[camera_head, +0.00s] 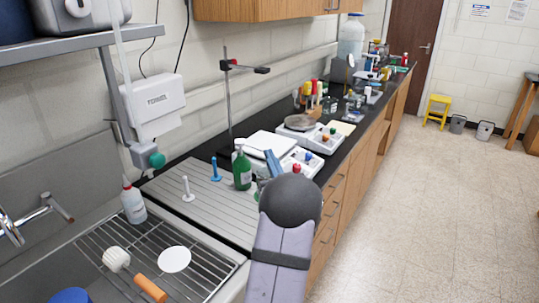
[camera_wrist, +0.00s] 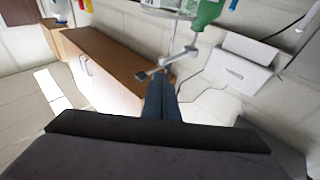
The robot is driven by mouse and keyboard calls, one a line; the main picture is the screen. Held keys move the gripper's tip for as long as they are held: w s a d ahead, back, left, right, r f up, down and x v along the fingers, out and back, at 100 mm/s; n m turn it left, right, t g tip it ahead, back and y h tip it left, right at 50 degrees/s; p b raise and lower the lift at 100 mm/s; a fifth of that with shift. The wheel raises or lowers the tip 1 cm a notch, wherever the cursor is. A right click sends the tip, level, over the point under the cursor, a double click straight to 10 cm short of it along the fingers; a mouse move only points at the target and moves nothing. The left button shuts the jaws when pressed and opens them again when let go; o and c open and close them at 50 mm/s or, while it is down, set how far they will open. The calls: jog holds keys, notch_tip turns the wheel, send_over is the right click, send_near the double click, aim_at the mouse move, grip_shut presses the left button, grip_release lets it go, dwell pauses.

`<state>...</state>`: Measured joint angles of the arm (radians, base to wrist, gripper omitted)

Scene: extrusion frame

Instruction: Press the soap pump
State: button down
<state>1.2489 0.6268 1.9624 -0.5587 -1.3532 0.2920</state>
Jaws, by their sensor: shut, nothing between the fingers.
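A stand with a clamp (camera_head: 248,68) rises behind the bottle. White balances (camera_head: 300,160) lie close beyond my gripper.

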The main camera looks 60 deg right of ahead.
jog(key=shift+w+d+f, duration=0.35)
jog(key=shift+w, duration=0.1)
notch_tip(320, 180, down, 2)
jog(key=b, duration=0.2)
jog(key=shift+b, duration=0.4)
dwell(0.3)
